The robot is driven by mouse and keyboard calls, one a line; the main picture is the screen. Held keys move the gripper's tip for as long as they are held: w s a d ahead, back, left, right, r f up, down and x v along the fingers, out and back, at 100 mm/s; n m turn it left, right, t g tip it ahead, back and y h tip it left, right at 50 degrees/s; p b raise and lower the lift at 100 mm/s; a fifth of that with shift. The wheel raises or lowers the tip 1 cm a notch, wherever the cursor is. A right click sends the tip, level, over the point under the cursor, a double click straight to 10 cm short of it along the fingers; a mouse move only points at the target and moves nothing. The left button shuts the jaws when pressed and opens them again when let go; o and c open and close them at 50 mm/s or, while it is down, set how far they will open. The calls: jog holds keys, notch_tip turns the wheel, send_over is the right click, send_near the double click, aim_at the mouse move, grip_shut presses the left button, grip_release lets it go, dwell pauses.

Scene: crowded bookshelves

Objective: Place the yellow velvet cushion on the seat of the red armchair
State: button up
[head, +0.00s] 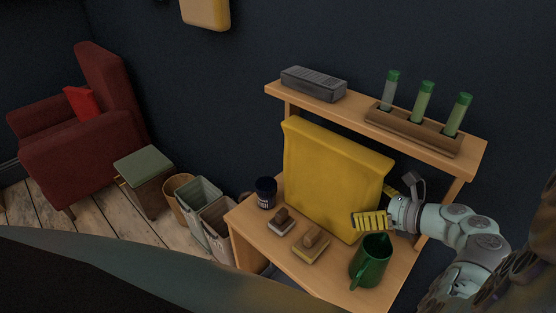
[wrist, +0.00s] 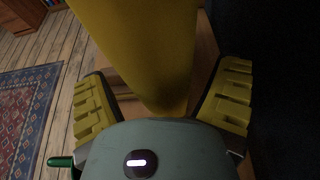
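The yellow velvet cushion (head: 332,178) stands upright on the lower board of the wooden shelf unit, under its top shelf. In the wrist view the cushion (wrist: 150,50) rises between my two fingers. My gripper (head: 380,206) is at the cushion's right edge, one yellow ribbed finger in front and the other behind. In the wrist view, my gripper (wrist: 165,88) is open, with gaps between both fingers and the cushion. The red armchair (head: 80,150) stands at the far left, with a bright red pillow (head: 82,104) against its back. Its seat is partly hidden by the near arm.
The top shelf (head: 362,118) holds a grey box (head: 313,83) and a rack of green-capped tubes (head: 414,128). A green pitcher (head: 371,262), brushes (head: 311,243) and a dark jar (head: 265,192) crowd the lower board. A stool (head: 143,167) and bins (head: 198,207) stand between shelf and armchair.

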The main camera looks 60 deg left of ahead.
jog(key=c, duration=1.1)
jog(key=shift+w+r+p, duration=0.1)
jog(key=shift+r+p, duration=0.25)
jog(key=shift+p, duration=0.1)
jog(key=shift+c, duration=0.2)
